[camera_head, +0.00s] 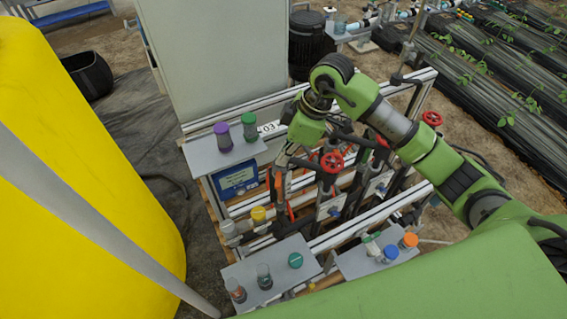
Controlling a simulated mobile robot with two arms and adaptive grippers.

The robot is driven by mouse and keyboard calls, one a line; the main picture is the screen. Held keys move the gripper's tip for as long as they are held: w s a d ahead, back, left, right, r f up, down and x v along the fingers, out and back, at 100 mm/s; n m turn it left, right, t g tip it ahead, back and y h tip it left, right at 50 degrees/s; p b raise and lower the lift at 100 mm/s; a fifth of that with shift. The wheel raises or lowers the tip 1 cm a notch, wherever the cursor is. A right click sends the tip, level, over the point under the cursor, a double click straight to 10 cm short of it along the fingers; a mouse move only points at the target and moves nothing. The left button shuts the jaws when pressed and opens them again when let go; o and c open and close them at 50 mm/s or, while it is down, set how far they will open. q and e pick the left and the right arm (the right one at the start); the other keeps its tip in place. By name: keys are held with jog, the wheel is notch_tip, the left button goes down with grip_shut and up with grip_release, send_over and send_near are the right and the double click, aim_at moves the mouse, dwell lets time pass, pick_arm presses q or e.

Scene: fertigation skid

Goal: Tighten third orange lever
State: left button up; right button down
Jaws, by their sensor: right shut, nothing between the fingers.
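The skid carries several orange levers among its pipes. One orange lever (278,183) stands upright just below my right gripper, and part of another (290,212) shows lower down. The pipes and my gripper partly hide the levers, so I cannot tell which one is third. My right gripper (282,163) reaches down from the upper right over the skid. It is shut and empty, close to the upright lever; I cannot tell whether it touches it. My left gripper is not in view.
A grey shelf (200,155) holds purple- and green-capped bottles. A lower shelf (245,269) holds jars. A large yellow tank (90,200) fills the left. Metal rails frame the skid.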

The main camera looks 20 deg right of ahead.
aim_at(280, 173)
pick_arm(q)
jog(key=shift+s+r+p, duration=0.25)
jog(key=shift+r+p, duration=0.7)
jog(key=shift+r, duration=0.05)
pick_arm(e)
jog(key=x, duration=0.9)
jog(key=shift+f, duration=0.35)
jog(key=shift+w, duration=0.1)
